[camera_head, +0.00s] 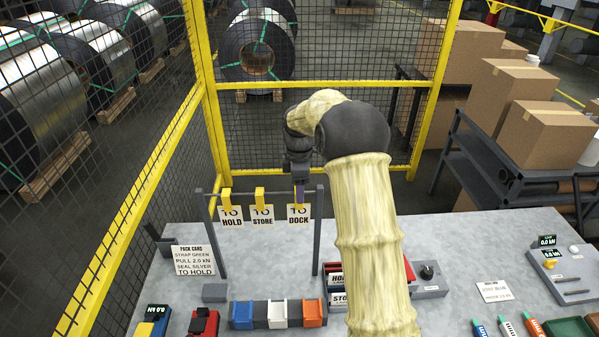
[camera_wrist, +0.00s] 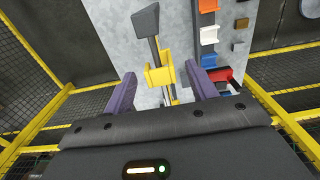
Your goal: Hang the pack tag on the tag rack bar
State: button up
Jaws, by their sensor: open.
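The tag rack bar (camera_head: 240,191) is a dark horizontal bar on two posts at the back left of the table. Three white tags hang along it by yellow hooks: a "TO HOLD" tag (camera_head: 231,216), a "TO STORE" tag (camera_head: 262,215) and a "TO DOCK" tag (camera_head: 298,214). I cannot tell which is the pack tag. My gripper (camera_head: 299,192) is at the bar's right part, just above the "TO DOCK" tag. In the wrist view, my gripper (camera_wrist: 161,88) is open, its purple fingers apart on either side of a yellow hook (camera_wrist: 159,76) on the bar (camera_wrist: 154,52).
A pack card (camera_head: 194,261) reading "TO HOLD" stands left of the rack. Blue, white and orange holders (camera_head: 277,314) stand in front. A red-edged tray (camera_head: 333,269) with "HO" and "STO" labels is partly hidden by my arm. Yellow-framed mesh fencing (camera_head: 318,84) runs behind.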

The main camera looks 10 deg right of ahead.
notch_tip(320, 180, up, 17)
jog(key=b, duration=0.3)
jog(key=shift+b, duration=0.35)
jog(key=shift+r, duration=0.1)
jog(key=s+a+f+m+t+b, duration=0.1)
jog(key=s+f+m+b, duration=1)
jog(key=s+f, duration=1.7)
notch_tip(320, 180, down, 4)
jog(key=m+t, duration=0.1)
jog(key=m, duration=0.3)
jog(key=shift+a+r+m+t+b, duration=0.2)
jog(key=shift+a+m+t+b, duration=0.1)
jog(key=shift+a+m, duration=0.1)
